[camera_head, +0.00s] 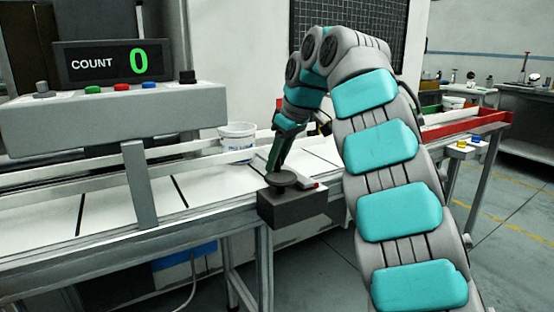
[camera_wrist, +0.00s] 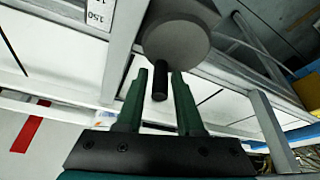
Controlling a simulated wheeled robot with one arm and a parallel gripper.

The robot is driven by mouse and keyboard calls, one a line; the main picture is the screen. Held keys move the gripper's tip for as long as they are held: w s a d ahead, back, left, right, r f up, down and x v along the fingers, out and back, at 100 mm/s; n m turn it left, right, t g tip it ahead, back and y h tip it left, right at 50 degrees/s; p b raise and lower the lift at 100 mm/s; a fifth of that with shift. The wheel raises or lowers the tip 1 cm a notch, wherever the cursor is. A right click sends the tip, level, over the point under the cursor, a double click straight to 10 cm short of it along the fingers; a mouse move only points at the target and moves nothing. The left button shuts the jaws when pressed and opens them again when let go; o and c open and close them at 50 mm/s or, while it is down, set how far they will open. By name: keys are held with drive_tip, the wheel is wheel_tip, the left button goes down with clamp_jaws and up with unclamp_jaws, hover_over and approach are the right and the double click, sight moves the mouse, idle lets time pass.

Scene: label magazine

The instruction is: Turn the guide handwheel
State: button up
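The guide handwheel (camera_head: 284,179) is a dark round disc on top of a dark grey block (camera_head: 290,208) at the conveyor's front edge. In the wrist view its disc (camera_wrist: 178,38) is grey, with a short black handle peg (camera_wrist: 160,82) standing from it. My gripper (camera_head: 274,166) reaches down to the handwheel from above. In the wrist view my gripper (camera_wrist: 160,73) is open, with its two green fingers on either side of the peg. A gap shows on each side of the peg, so I see no grip on it.
A rail (camera_head: 140,185) and its post run along the conveyor. A white tub (camera_head: 237,136) stands on the belt behind my gripper. A counter box reading 0 (camera_head: 120,62) is at the left. A red-edged tray (camera_head: 468,125) is at the right. A scale marked 150 (camera_wrist: 97,14) lies beside the wheel.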

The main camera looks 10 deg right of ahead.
sight(293, 175)
clamp_jaws()
drive_tip(key=shift+m, duration=0.3)
drive_tip(key=m+h, duration=0.1)
drive_tip(key=m, duration=0.1)
drive_tip(key=d+m, duration=0.1)
drive_tip(key=m, duration=0.1)
drive_tip(key=shift+s+t+h, duration=0.1)
drive_tip(key=shift+t+h, duration=0.3)
drive_tip(key=m, duration=0.1)
drive_tip(key=m+h, duration=0.1)
drive_tip(key=m, duration=0.1)
drive_tip(key=d+m, duration=0.1)
drive_tip(key=m, duration=0.1)
drive_tip(key=shift+s+h, duration=0.3)
drive_tip(key=shift+h, duration=0.1)
drive_tip(key=m, duration=0.1)
drive_tip(key=m+h, duration=0.1)
drive_tip(key=m, duration=0.1)
drive_tip(key=s+m+h, duration=0.1)
drive_tip(key=m, duration=0.1)
drive_tip(key=shift+d, duration=0.35)
drive_tip(key=shift+s+m+g+h, duration=0.3)
drive_tip(key=shift+m+g, duration=0.2)
drive_tip(key=shift+m, duration=0.75)
drive_tip(key=shift+s+m+g+h, duration=0.25)
drive_tip(key=shift+m+g, duration=0.25)
drive_tip(key=shift+m, duration=0.75)
drive_tip(key=shift+s+d+m, duration=0.1)
drive_tip(key=shift+d+m, duration=0.05)
drive_tip(key=shift+m, duration=0.25)
